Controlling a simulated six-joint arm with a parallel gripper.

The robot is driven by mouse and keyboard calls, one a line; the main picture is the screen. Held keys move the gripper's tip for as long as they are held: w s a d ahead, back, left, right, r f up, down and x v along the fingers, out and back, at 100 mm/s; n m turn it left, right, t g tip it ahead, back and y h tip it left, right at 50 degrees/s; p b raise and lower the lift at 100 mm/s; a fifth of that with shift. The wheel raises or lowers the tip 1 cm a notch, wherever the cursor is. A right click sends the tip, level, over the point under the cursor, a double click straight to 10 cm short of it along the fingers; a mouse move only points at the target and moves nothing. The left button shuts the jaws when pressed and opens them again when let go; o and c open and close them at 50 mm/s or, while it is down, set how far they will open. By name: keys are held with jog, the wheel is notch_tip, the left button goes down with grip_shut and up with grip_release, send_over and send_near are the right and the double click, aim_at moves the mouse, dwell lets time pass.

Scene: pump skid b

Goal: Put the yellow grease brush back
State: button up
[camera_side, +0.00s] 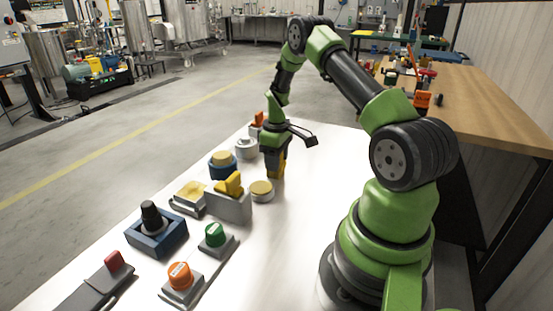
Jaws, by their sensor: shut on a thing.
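My gripper (275,172) points down over the white table, just right of the row of controls. It is shut on a yellow thing, which I take to be the yellow grease brush (277,165). Only part of it shows between and below the dark fingers, and its bristles cannot be made out. Its lower end is close to the table top; I cannot tell whether it touches. No empty holder for the brush can be made out.
A round yellow-topped button (262,189) and a grey block with a yellow knob (229,202) stand close by the gripper. A blue-based black knob (152,225), a green knob (215,236) and an orange knob (180,278) are nearer. The white table's middle is clear.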

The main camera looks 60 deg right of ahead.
jog(key=o, duration=0.9)
jog(key=shift+f, duration=0.1)
jog(key=shift+o, duration=0.2)
